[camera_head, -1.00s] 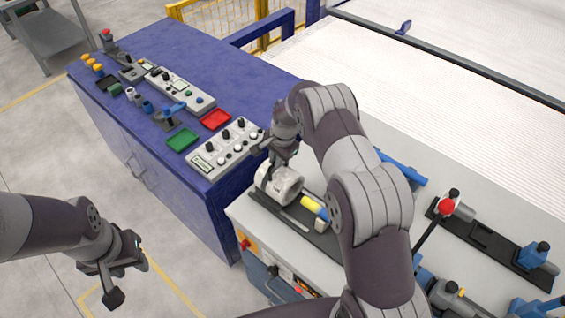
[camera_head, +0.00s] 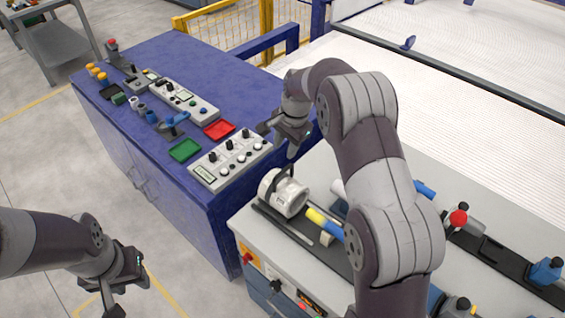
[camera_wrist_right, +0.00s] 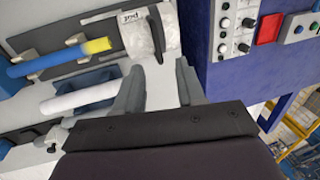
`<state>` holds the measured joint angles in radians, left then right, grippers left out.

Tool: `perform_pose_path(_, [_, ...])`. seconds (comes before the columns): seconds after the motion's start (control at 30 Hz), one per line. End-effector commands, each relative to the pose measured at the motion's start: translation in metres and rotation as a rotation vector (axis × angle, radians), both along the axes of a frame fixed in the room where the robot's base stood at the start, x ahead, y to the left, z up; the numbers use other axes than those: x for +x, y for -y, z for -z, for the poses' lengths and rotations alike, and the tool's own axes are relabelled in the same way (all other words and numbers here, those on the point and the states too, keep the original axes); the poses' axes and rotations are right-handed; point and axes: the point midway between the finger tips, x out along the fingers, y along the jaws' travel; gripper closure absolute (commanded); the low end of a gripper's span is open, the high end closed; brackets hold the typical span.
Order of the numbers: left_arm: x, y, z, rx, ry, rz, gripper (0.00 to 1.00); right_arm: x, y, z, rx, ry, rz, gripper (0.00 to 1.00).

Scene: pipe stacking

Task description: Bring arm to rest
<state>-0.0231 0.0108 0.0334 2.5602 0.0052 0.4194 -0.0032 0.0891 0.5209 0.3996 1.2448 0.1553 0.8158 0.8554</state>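My right gripper (camera_head: 279,142) is raised above and behind a white ring-like pipe piece (camera_head: 283,193), apart from it. The right wrist view shows its two fingers (camera_wrist_right: 161,67) spread with nothing between them. The white piece also shows there (camera_wrist_right: 152,32), with dark lettering, beyond the fingertips. It lies on its side at the end of a dark rail on the grey worktop, beside a blue pipe with a yellow end (camera_head: 315,216). My left gripper (camera_head: 125,280) hangs low at the left over the floor, with its fingers partly cut off by the picture's lower edge.
A blue cabinet (camera_head: 215,75) with control boxes, a red tray (camera_head: 219,130) and a green tray (camera_head: 185,150) stands left of my right gripper. A red-knobbed lever (camera_head: 458,218) rises at the right of the worktop (camera_head: 245,226). A white ribbed surface (camera_head: 480,135) lies behind.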

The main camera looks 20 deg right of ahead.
Motion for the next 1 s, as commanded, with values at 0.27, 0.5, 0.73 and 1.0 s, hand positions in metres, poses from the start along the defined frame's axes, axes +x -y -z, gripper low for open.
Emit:
perform_pose_path(0.27, [0.0,0.0,0.005,0.0,0.0,0.0,0.61,-0.003,0.002,-0.019,0.0,0.0,0.0,0.61])
perform_pose_path(0.5, [0.0,0.0,0.004,0.0,0.0,0.0,0.61,-0.003,0.002,-0.019,0.0,0.0,0.0,0.61])
perform_pose_path(0.73, [0.0,0.0,0.004,0.0,0.0,0.0,0.61,0.001,0.003,-0.016,-0.031,0.034,-0.113,0.61])
perform_pose_path(1.0, [0.0,0.0,0.012,0.0,0.0,0.0,0.61,-0.132,-0.006,0.021,-0.175,-0.019,-0.733,0.61])
